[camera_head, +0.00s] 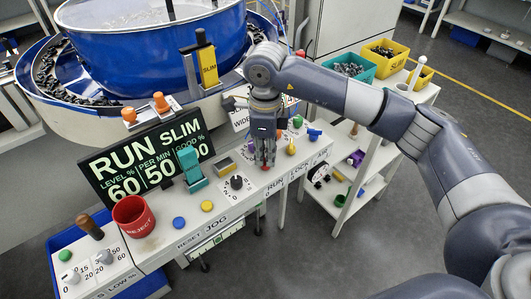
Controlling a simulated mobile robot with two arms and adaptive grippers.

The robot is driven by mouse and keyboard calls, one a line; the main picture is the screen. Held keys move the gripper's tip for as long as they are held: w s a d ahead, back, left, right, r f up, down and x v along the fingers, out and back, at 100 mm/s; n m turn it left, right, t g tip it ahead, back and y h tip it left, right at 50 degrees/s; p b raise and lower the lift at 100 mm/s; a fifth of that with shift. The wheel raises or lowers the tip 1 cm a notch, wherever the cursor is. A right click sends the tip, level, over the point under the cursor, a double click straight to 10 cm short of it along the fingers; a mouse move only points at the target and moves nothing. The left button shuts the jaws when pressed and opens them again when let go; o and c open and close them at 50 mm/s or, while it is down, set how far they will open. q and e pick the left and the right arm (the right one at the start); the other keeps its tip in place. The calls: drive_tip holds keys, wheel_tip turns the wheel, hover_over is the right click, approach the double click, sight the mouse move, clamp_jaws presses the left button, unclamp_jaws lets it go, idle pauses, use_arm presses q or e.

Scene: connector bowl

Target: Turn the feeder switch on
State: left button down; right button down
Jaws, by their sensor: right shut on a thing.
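My right gripper (265,158) comes down from above onto the white control panel (226,212). Its fingers are shut on a small switch (265,168), of which only a reddish bit shows between the fingertips. The switch sits behind the RUN label, and the fingers hide most of it, so I cannot tell its position. A black rotary knob (236,182) with a numbered dial is just left of the gripper. My left gripper is not in view.
A red REJECT cup (133,216), a turquoise lever-like part (190,166) and a black display (147,165) reading RUN SLIM stand to the left. The blue bowl (150,45) rises behind. Yellow (291,147) and blue (314,134) controls are close on the right.

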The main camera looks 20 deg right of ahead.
sight(265, 158)
drive_tip(key=shift+r, duration=0.1)
drive_tip(key=c, duration=1.7)
unclamp_jaws()
wheel_tip(265, 158, up, 12)
